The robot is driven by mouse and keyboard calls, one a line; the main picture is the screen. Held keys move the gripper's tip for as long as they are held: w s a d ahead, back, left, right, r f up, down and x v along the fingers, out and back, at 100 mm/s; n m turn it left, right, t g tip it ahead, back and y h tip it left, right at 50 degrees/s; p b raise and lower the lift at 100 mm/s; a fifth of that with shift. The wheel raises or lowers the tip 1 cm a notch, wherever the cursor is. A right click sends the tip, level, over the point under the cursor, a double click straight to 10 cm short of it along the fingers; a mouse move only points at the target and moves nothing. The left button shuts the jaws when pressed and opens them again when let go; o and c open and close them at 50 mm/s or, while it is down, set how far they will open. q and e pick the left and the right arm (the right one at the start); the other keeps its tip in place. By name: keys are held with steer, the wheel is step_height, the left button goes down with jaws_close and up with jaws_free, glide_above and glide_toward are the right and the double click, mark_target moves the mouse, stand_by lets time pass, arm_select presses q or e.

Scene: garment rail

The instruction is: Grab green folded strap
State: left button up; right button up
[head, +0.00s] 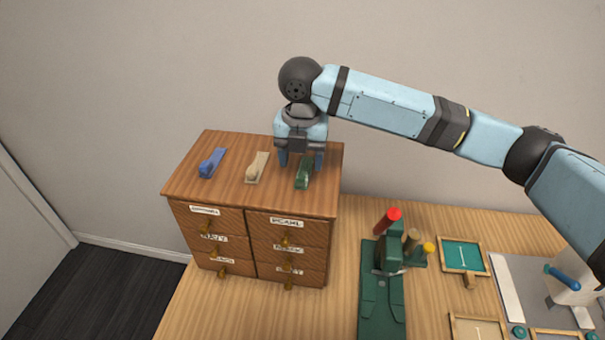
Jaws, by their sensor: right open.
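The green folded strap (303,178) lies on top of a small wooden drawer cabinet, near its right side. My right gripper (301,163) points down over the cabinet top, with its fingers open at the far end of the green strap. One finger is on each side of the strap as seen here, and the far end of the strap is partly hidden by the gripper. I cannot tell whether the fingers touch it. My left gripper is not in view.
A beige strap (257,168) and a blue strap (212,163) lie left of the green one on the cabinet (235,193). A green stand (382,285) with red- and yellow-topped tools is right of the cabinet. A wall is close behind.

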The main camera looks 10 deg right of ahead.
mark_target(302, 176)
steer(key=shift+w+d+f+p, duration=0.1)
steer(key=shift+w+f+p, duration=0.15)
steer(key=shift+f, duration=1.25)
steer(key=shift+w+f+p, duration=0.1)
steer(key=shift+f+p, duration=0.1)
steer(key=shift+f, duration=1.25)
steer(key=c, duration=1)
steer(key=shift+r, duration=0.1)
